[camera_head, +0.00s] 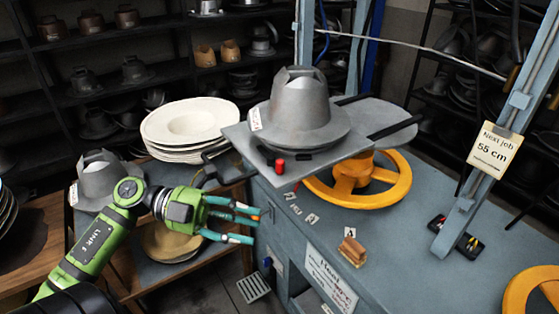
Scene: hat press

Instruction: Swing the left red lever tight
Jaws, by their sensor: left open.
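A red lever knob (280,166) stands at the near edge of the grey plate (385,128) that carries the metal hat block (301,112). My left gripper (252,225) is open and empty, with its teal-tipped fingers pointing right. In the picture it is below and to the left of the red knob, apart from it. The lever arm beyond the knob is hard to make out. My right gripper is out of the picture.
An orange handwheel (390,187) sits under the plate on the blue press table (410,250). A brown block (352,251) lies on the table. Stacked white hat brims (190,122) and another grey hat block (100,178) stand at left. A slanted blue post (505,115) rises at right.

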